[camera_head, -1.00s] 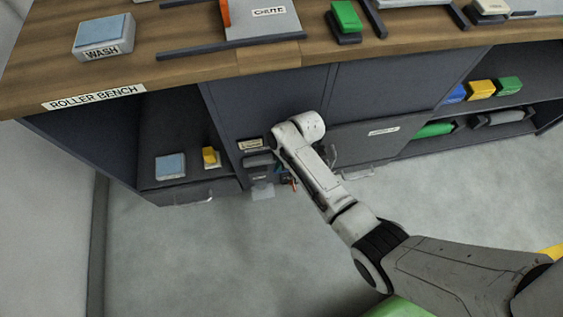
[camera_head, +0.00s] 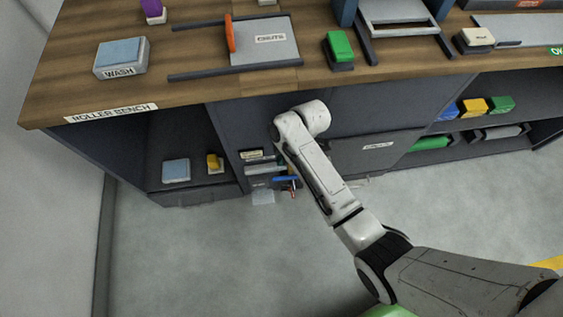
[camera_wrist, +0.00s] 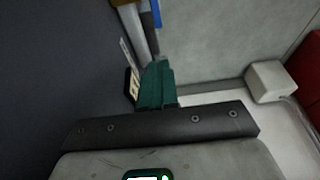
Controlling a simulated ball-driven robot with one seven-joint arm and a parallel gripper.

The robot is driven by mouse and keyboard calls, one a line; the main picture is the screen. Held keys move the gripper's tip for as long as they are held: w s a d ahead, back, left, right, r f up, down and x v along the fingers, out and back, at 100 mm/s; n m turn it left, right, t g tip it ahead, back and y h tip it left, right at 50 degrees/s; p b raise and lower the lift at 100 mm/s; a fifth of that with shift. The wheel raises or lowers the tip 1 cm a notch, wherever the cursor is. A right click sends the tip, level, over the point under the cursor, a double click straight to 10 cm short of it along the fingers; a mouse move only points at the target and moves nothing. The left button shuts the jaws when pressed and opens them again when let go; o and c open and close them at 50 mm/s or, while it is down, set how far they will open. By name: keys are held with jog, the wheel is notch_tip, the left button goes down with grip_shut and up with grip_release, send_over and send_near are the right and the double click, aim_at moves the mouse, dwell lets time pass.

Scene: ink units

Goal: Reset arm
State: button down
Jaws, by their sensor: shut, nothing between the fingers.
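My gripper (camera_wrist: 157,85) shows in the wrist view as two teal fingers pressed together, with nothing between them. A dark bar with screws lies behind them. Beyond the fingertips are pale rods, a blue piece (camera_wrist: 156,12) and a small label plate (camera_wrist: 132,85); the plate's text is unclear. In the head view my arm reaches toward the bench front, and its far end is by the dark cabinet panel.
The wooden roller bench (camera_head: 200,85) crosses the top. On it are a blue WASH pad (camera_head: 122,57), a CHUTE plate (camera_head: 268,42) and a green block (camera_head: 340,46). Small coloured tools (camera_head: 287,182) hang beside my arm. Open shelves flank the panel. The grey floor (camera_head: 200,265) is clear.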

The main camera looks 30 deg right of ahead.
jog(key=shift+a+v, duration=0.1)
jog(key=shift+v, duration=0.65)
jog(key=shift+a+v, duration=0.15)
jog(key=shift+v, duration=0.65)
